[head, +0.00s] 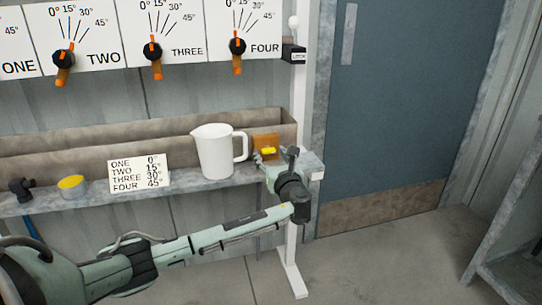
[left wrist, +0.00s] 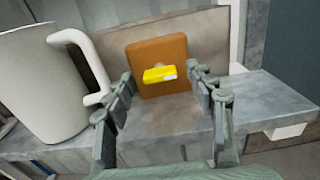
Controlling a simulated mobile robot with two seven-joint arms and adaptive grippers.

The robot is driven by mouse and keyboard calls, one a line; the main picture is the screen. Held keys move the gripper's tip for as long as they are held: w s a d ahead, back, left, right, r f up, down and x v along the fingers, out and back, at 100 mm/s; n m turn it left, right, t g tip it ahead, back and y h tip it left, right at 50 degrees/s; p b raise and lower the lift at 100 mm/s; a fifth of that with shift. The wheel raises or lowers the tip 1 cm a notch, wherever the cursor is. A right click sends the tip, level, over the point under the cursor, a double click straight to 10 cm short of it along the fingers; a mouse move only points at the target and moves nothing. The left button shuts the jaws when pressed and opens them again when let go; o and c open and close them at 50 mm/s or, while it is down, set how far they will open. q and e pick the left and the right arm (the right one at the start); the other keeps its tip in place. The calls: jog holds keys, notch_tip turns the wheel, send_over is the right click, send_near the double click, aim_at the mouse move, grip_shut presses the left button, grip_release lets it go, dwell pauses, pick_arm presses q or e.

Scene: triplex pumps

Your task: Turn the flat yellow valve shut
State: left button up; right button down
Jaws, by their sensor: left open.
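The flat yellow valve (head: 267,150) is a small yellow bar handle on an orange-brown plate (head: 265,140) at the right end of the shelf. In the left wrist view the yellow valve (left wrist: 160,74) lies nearly level, tilted slightly, in front of the brown plate (left wrist: 158,52). My left gripper (head: 276,158) is in front of the valve. In the left wrist view its fingers (left wrist: 162,82) are spread apart to either side of the handle, with nothing held between them. My right gripper is not in view.
A white jug (head: 214,152) stands just left of the plate; its handle (left wrist: 85,55) is close to my left finger. Numbered dials (head: 156,56) hang above.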

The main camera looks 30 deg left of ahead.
pick_arm(q)
jog(key=c, duration=1.2)
jog(key=shift+o, duration=0.2)
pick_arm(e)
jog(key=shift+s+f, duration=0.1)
